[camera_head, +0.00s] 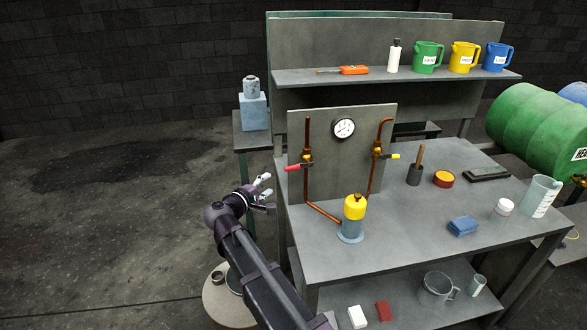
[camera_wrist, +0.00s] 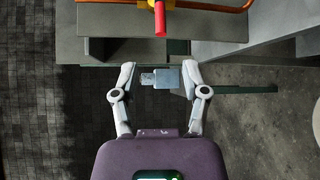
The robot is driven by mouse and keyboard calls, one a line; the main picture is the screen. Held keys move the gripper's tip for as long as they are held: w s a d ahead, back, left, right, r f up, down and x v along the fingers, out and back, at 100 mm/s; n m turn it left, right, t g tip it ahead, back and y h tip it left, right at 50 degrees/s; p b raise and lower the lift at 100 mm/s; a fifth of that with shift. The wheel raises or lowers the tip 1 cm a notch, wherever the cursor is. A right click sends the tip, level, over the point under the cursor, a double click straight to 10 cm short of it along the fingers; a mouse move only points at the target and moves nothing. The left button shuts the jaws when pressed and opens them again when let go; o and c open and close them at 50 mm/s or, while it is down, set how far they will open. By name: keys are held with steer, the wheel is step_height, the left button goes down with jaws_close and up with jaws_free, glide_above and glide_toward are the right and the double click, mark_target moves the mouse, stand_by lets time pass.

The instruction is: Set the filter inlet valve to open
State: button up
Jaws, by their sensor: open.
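A valve with a red handle (camera_head: 293,168) sits on the left copper pipe of an upright grey panel (camera_head: 340,165). Its handle points left, crosswise to the vertical pipe. A second valve with a yellow handle (camera_head: 394,156) sits on the right pipe, its handle pointing right, also crosswise. I see no label telling which is the inlet. A yellow-topped filter (camera_head: 355,207) stands below, between the pipes. My gripper (camera_head: 266,190) is open and empty, left of the panel and apart from the red handle. In the wrist view the red handle (camera_wrist: 160,20) lies beyond the open fingers (camera_wrist: 158,78).
A light blue block (camera_head: 253,111) stands behind on a side table.

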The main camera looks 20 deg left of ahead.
mark_target(291, 169)
steer(key=shift+w, duration=0.15)
steer(key=b+x, duration=0.1)
steer(key=x, duration=1.2)
steer(key=shift+w+d+b, duration=0.15)
steer(key=shift+w+b, duration=0.15)
